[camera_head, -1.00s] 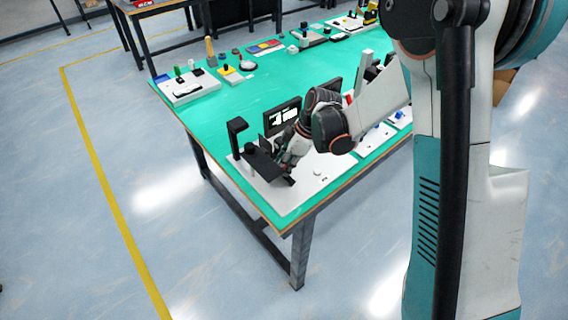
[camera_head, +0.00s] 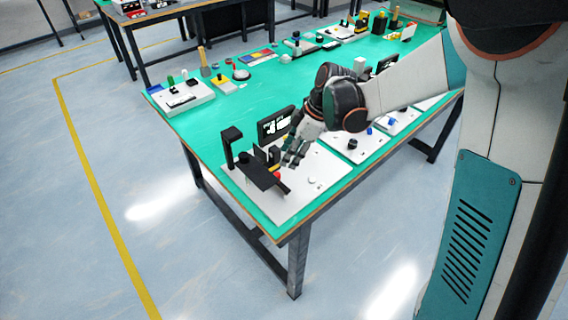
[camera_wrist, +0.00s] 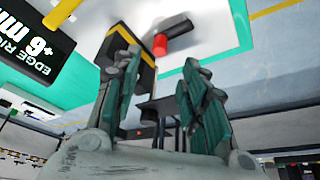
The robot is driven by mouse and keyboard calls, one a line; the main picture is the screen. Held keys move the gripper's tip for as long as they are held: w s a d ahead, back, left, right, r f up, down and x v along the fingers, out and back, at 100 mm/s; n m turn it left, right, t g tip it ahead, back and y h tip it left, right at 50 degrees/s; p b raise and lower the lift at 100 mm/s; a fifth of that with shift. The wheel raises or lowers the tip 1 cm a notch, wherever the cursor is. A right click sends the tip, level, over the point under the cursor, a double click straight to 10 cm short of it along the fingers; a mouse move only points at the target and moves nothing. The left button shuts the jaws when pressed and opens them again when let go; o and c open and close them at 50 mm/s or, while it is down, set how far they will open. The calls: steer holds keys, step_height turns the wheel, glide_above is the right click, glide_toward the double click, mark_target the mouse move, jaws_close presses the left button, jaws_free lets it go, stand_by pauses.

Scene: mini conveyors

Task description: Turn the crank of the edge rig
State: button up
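The edge rig stands on a white base plate (camera_head: 310,187) at the table's near corner, with a black upright post (camera_head: 231,148), a flat black plate (camera_head: 262,174) and a display (camera_head: 276,125). The display also shows in the wrist view (camera_wrist: 30,45), reading "EDGE RIG". A red knob (camera_head: 277,175) sits by the black plate; in the wrist view the red knob (camera_wrist: 160,44) is beside a dark bar, which looks like the crank. My gripper (camera_head: 293,153) hangs just above and beside the rig. In the wrist view its fingers (camera_wrist: 158,80) are apart, with nothing between them.
Further white panels with blue knobs (camera_head: 370,131) lie right of the rig, under my arm. Another white device (camera_head: 183,97) is at the table's left end, and several small rigs line the back edge. The green tabletop (camera_head: 225,115) between is clear.

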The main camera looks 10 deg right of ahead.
steer(key=shift+v, duration=1.4)
steer(key=s+d+r+m+t+h, duration=0.1)
steer(key=s+d+r+m+t, duration=0.1)
steer(key=s+m, duration=0.3)
steer(key=s+d+r+m+t+h, duration=0.2)
steer(key=s+d+r+m, duration=0.2)
steer(key=s, duration=0.6)
steer(key=s+d+r+m+t+h, duration=0.1)
steer(key=s+d+r+m+t, duration=0.1)
steer(key=s+m, duration=0.4)
step_height(320, 180, up, 2)
steer(key=shift+s+d+r+m, duration=0.2)
steer(key=shift+s+d+m, duration=0.2)
steer(key=shift+s+d, duration=0.3)
steer(key=shift+c, duration=0.3)
